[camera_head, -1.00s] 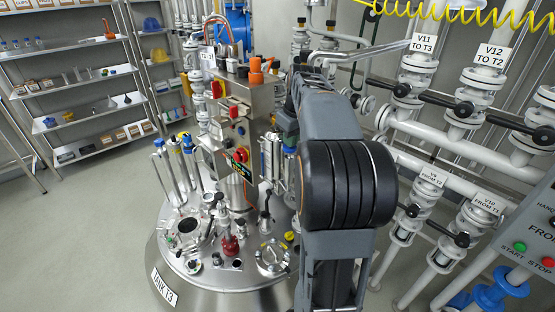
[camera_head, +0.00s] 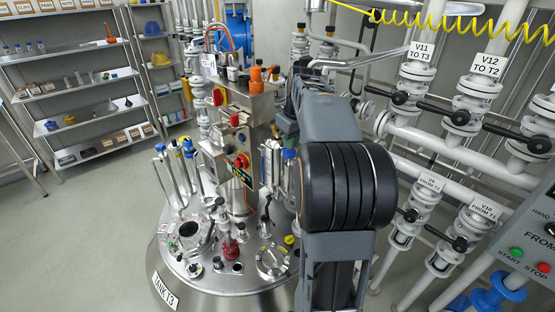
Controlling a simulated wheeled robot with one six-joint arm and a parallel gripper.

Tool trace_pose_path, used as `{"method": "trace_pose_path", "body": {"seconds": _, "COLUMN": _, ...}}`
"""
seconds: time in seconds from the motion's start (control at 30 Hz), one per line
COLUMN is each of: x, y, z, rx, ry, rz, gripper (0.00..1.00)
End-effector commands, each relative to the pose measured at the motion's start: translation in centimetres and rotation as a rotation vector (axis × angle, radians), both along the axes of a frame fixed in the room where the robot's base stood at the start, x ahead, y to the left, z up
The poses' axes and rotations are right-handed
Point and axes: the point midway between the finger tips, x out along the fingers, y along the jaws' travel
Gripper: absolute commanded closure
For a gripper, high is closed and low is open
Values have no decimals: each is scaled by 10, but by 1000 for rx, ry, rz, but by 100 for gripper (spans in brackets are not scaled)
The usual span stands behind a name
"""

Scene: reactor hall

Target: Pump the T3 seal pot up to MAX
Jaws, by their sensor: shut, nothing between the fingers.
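The tank T3 (camera_head: 225,287) stands in front of me, its round steel lid crowded with fittings. A slim upright vessel with a clear or metallic body (camera_head: 273,160) stands behind the lid, beside a steel control box (camera_head: 233,110). It may be the seal pot; no label, level or MAX mark on it is readable. My dark arm (camera_head: 345,185) rises in the right middle and reaches away over the back right of the lid. My gripper is not distinguishable; the far end of the arm is hidden behind its own links. A pump handle cannot be made out.
A panel with START and STOP buttons (camera_head: 535,267) is at the lower right. Shelves (camera_head: 85,80) stand at the back left. The floor at left (camera_head: 90,230) is clear.

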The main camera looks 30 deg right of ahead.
Motion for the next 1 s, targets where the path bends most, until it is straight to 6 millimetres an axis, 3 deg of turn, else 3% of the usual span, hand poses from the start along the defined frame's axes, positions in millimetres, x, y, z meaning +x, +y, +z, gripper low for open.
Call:
{"method": "trace_pose_path", "body": {"seconds": 0.67, "x": 0, "y": 0, "z": 10, "rx": -1, "ry": -2, "rz": 0, "gripper": 100}}
{"method": "trace_pose_path", "body": {"seconds": 1.0, "x": 0, "y": 0, "z": 40, "rx": -2, "ry": -2, "rz": 0, "gripper": 100}}
